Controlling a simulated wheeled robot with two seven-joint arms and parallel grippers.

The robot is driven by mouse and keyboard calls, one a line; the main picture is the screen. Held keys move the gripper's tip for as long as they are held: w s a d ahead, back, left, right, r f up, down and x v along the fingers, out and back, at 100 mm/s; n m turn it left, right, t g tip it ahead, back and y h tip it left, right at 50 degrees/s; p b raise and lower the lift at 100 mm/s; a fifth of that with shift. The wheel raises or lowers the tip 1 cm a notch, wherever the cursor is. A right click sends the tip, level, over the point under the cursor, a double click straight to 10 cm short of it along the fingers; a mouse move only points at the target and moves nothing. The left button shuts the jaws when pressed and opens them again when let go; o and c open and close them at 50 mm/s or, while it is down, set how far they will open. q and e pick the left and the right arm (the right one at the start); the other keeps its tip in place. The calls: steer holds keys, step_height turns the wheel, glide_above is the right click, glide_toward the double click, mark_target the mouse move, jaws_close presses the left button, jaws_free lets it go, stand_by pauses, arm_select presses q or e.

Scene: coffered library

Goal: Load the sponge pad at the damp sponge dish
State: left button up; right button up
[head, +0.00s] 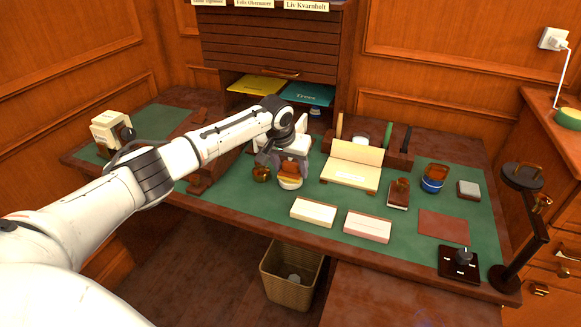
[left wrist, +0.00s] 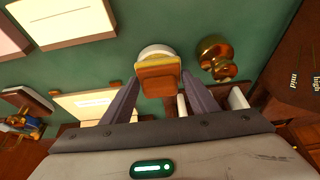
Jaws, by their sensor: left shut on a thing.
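The sponge pad (head: 290,168) has an orange-brown block with a yellow layer under it. It also shows in the left wrist view (left wrist: 158,80), between my gripper's fingers. My left gripper (head: 289,165) is shut on it, pointing down at the desk. The damp sponge dish (head: 290,185) is a small round white dish directly below the pad. Its pale rim (left wrist: 157,50) shows past the pad in the left wrist view. I cannot tell whether the pad touches the dish. My right gripper is in neither view.
A brass pot-like object (head: 261,173) stands just left of the dish. A cream sloped board (head: 352,168) is to the right, and two pale boxes (head: 313,212) lie in front. A blue-banded jar (head: 433,180) and black stand (head: 520,220) are further right. A wastebasket (head: 291,275) is below.

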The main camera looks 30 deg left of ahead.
mark_target(291, 163)
arm_select(q)
steer(key=shift+s+d+f+p, duration=0.1)
steer(key=shift+f+p, duration=0.05)
steer(key=shift+p, duration=0.25)
stand_by(1.7)
steer(key=shift+r+p, duration=0.6)
steer(key=shift+p, duration=0.1)
step_height(291, 163, up, 4)
steer(key=p, duration=0.4)
steer(key=shift+f, duration=0.1)
steer(key=shift+r+p, duration=0.35)
steer(key=shift+r, duration=0.75)
